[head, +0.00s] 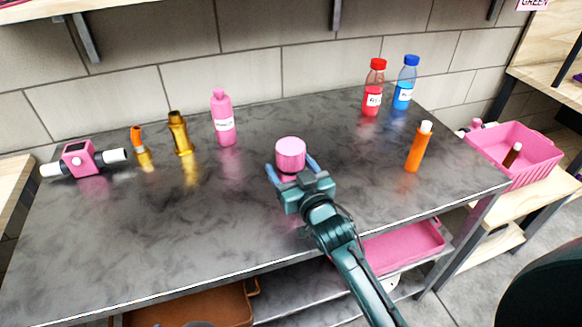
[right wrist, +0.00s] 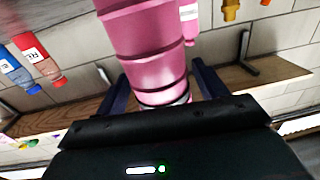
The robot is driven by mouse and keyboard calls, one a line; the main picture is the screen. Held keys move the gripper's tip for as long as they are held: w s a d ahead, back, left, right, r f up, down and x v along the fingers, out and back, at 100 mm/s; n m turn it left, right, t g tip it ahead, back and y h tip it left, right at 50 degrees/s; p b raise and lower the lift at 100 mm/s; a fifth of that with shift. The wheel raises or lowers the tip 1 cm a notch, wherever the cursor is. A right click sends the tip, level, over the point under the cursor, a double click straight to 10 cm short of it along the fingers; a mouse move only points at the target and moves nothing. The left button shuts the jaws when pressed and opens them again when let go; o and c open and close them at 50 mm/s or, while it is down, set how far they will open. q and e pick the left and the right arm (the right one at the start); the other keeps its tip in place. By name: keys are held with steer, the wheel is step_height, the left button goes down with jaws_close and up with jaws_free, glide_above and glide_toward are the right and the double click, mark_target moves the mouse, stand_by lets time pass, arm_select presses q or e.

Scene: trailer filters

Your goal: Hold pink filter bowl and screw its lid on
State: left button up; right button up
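A pink cylinder with a ribbed round top, apparently the filter bowl (head: 291,154), stands upright near the middle of the dark worktop. My right gripper (head: 292,168) reaches it from the front, with one blue finger on each side. In the right wrist view the ridged pink body (right wrist: 158,72) lies between the fingers, with narrow gaps beside it; the gripper looks open around it. Whether the ribbed top is a separate lid is unclear. A pink block with white pipe stubs (head: 79,158) lies at the worktop's left end. My left gripper is not in view.
A pink bottle (head: 223,118), a brass fitting (head: 180,133) and an orange-topped fitting (head: 141,150) stand left of the bowl. Red (head: 373,88) and blue (head: 405,84) bottles and an orange tube (head: 418,147) stand right. A pink crate (head: 534,147) sits beyond the right edge.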

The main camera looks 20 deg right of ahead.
steer(key=shift+r, duration=0.1)
steer(key=shift+s+r, duration=0.1)
steer(key=s+d, duration=0.1)
steer(key=s, duration=1)
steer(key=shift+s+d, duration=0.2)
steer(key=shift+s, duration=0.2)
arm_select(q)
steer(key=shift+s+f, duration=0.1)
